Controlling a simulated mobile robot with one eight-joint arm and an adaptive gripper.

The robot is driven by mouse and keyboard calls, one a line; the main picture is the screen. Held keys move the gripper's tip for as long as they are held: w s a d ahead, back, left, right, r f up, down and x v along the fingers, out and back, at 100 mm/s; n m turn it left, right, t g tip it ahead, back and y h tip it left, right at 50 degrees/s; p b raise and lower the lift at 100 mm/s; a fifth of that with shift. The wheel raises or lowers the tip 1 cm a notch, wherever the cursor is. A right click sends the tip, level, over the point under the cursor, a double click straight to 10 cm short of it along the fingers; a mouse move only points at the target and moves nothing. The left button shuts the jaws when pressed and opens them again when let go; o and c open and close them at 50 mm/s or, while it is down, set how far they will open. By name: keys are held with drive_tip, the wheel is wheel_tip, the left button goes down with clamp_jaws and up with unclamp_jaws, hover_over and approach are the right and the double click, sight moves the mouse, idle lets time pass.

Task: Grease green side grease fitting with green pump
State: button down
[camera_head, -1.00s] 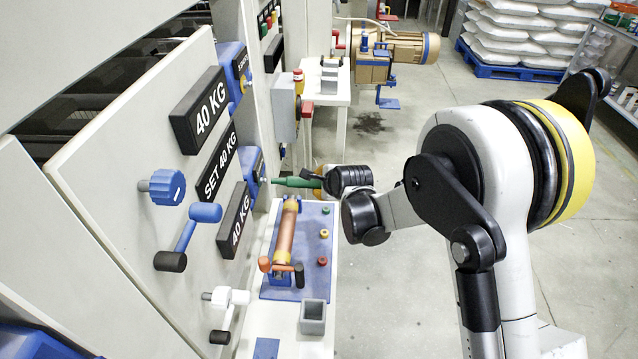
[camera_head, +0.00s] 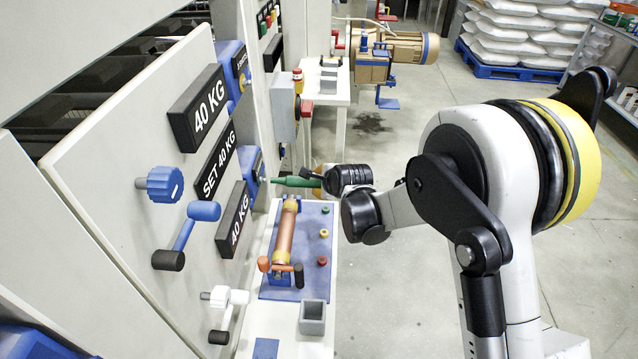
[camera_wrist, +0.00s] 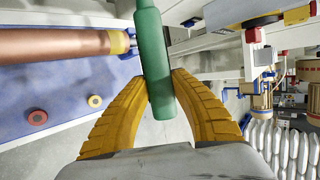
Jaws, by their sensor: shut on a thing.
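The green pump (camera_head: 297,182) is held level, its thin tip pointing left at the blue fitting block (camera_head: 254,181) on the machine panel. The tip is at or very near the block; I cannot tell whether it touches. My gripper (camera_head: 324,179) is shut on the pump's body. In the wrist view the pump (camera_wrist: 153,60) stands between the two yellow fingers of my gripper (camera_wrist: 160,97), its far end running out of the top of the picture. The green side grease fitting itself is too small or hidden to make out.
Below is a blue tray (camera_head: 312,255) with a copper cylinder (camera_head: 285,235) and green, yellow and red caps. A grey square cup (camera_head: 312,317) stands on the bench. Blue and white cranks (camera_head: 186,235) stick out from the panel.

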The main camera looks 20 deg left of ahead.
drive_tip(key=shift+s+a, duration=0.15)
drive_tip(key=shift+a, duration=0.6)
idle(0.8)
drive_tip(key=shift+d, duration=0.2)
drive_tip(key=shift+d, duration=0.55)
drive_tip(key=shift+b, duration=0.5)
idle(0.7)
drive_tip(key=shift+a, duration=0.75)
idle(0.9)
drive_tip(key=shift+d, duration=0.2)
drive_tip(key=shift+d, duration=0.55)
drive_tip(key=shift+w, duration=0.2)
